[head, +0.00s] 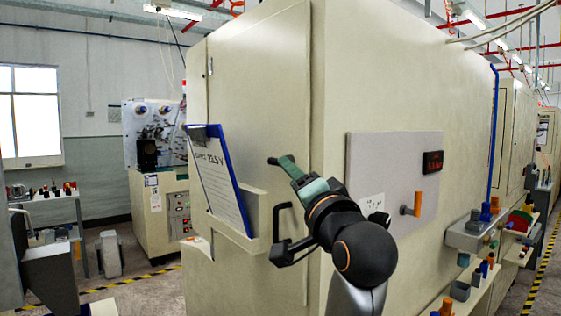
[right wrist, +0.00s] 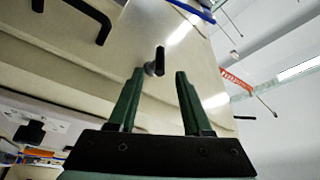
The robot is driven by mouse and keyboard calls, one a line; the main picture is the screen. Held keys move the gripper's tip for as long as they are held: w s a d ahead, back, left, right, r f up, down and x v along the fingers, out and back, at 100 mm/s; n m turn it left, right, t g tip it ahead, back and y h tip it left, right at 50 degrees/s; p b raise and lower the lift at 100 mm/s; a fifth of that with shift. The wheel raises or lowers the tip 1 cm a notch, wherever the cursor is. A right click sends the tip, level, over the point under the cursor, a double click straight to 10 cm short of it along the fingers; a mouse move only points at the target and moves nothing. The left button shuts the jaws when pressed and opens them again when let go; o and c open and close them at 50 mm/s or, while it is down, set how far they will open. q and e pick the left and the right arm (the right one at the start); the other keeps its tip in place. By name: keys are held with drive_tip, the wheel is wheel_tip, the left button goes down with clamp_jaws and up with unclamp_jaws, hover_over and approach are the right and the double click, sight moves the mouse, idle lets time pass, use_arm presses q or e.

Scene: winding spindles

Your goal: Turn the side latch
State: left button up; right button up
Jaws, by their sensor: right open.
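The side latch is a small dark lever on a short round stem on the cream cabinet (head: 255,100). In the right wrist view the latch (right wrist: 159,58) stands upright just ahead of my right gripper (right wrist: 160,74), lined up with the gap between its green fingers. The fingers are apart and hold nothing. In the head view the right gripper (head: 288,162) reaches up to the cabinet near its corner, and the dark latch end (head: 272,161) shows just left of the fingertips. Contact cannot be told. My left gripper is not in view.
A black pull handle (head: 280,232) is below the latch. A clipboard (head: 222,178) in a cream holder is to the left. A grey panel (head: 425,170) with an orange handle (head: 416,206) is to the right. A shelf with spindles (head: 470,236) juts out farther right.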

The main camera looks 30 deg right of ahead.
drive_tip(key=p+x, duration=0.1)
drive_tip(key=x, duration=0.5)
clamp_jaws()
idle(0.3)
